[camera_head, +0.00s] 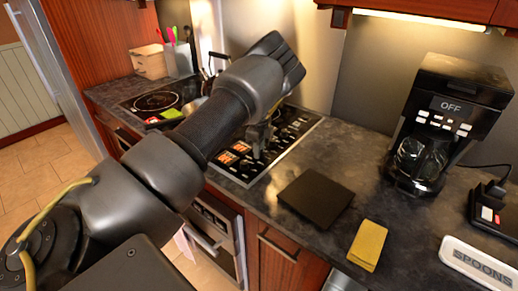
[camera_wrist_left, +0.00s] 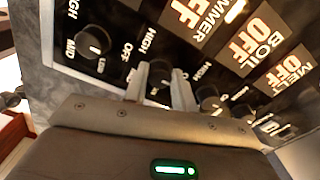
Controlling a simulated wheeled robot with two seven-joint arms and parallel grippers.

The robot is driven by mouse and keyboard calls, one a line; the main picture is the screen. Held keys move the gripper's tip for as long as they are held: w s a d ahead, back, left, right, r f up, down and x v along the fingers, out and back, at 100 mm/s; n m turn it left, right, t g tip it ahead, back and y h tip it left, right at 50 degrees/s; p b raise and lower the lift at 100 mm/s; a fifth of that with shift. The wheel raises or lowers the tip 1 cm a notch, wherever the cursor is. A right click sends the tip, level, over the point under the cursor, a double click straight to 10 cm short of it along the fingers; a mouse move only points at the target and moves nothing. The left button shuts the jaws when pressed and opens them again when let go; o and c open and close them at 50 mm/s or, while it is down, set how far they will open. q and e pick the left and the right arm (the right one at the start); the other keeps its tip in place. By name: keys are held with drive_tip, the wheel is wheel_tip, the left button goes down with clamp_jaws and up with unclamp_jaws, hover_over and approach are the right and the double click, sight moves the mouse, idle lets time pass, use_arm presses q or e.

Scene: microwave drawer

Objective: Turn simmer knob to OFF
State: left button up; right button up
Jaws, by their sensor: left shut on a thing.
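The control panel carries a row of black round knobs with HIGH, LOW and OFF marks. My left gripper (camera_wrist_left: 160,88) is shut on one black knob (camera_wrist_left: 158,72), a finger on either side, in the left wrist view. Above it a lit display, partly cut off, reads "MMER OFF" (camera_wrist_left: 198,18). In the head view my left gripper (camera_head: 262,140) reaches down onto the cooktop panel (camera_head: 251,172); my forearm hides part of it. The held knob's pointer cannot be made out. My right gripper is not in view.
Other knobs stand close by, left (camera_wrist_left: 94,40) and right (camera_wrist_left: 208,97). Displays read BOIL OFF (camera_wrist_left: 246,47) and MELT OFF. On the counter right of the cooktop lie a dark square plate (camera_head: 315,198), a yellow sponge (camera_head: 368,244) and a coffee maker (camera_head: 455,90).

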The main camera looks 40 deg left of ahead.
use_arm(q)
drive_tip(key=shift+a+r, duration=0.1)
drive_tip(key=o, duration=1)
drive_tip(key=shift+r+b, duration=0.9)
drive_tip(key=shift+r, duration=4.45)
